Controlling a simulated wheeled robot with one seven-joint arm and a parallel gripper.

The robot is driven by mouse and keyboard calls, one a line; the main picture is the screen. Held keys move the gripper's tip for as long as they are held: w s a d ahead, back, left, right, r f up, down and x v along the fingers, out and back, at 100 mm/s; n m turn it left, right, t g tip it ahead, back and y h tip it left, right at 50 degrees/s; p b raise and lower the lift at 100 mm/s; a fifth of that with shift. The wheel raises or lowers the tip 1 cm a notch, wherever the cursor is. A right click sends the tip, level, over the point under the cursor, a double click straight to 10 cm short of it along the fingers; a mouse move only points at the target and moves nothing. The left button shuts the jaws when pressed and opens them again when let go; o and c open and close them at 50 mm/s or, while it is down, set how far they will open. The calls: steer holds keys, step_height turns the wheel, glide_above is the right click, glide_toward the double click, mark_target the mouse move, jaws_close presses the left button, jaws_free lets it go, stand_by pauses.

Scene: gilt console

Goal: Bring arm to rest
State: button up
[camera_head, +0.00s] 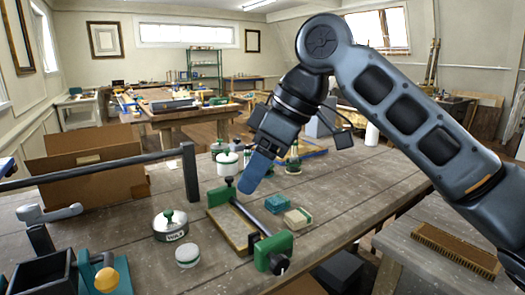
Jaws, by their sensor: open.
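My arm reaches in from the right edge, bends at a high elbow and slopes down to the left over the wooden table (340,185). My gripper (250,180) hangs above the table at the middle of the view, open, with one blue finger clearly visible. The other finger cannot be made out. The blue fingertip appears just above or behind a tray-like clamp frame with green ends (276,250); the gap to it cannot be judged. I see nothing held in the gripper.
A teal block (275,204) and a cream-topped block (297,218) lie right of the frame. A round labelled tin (170,226) and a white-lidded jar (188,255) stand left. A dark rail (100,168) and a cardboard box (85,165) are farther left. The table's right side is largely clear; a brush (455,250) lies lower right.

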steer(key=s+a+f+m+t+y+b, duration=0.25)
steer(key=a+f+m+y, duration=0.4)
steer(key=f, duration=0.65)
steer(key=s+d+f+m+t+h+b, duration=0.1)
steer(key=s+d+f+m+t, duration=0.3)
steer(key=f, duration=0.3)
steer(key=s+d+f+m+t+h, duration=0.2)
steer(key=s+d+f+m+t, duration=0.1)
steer(key=s+f+m+t, duration=0.25)
steer(key=s+d+f+m+t+h+b, duration=0.1)
steer(key=s+d+f+h, duration=0.25)
steer(key=s+d, duration=0.35)
steer(key=s+d+f+m+h+b, duration=0.1)
steer(key=s+d+f+h, duration=0.2)
steer(key=s+d+f, duration=0.35)
steer(key=s+d+r+n+h, duration=0.1)
steer(key=s+d+r, duration=0.2)
steer(key=s, duration=0.6)
steer(key=s+d+r+n+h+b, duration=0.1)
steer(key=s+d+r, duration=0.2)
steer(key=s, duration=0.7)
steer(key=shift+d+r+t+h, duration=0.15)
steer(key=shift+d+t+h, duration=0.2)
steer(key=shift+d, duration=0.85)
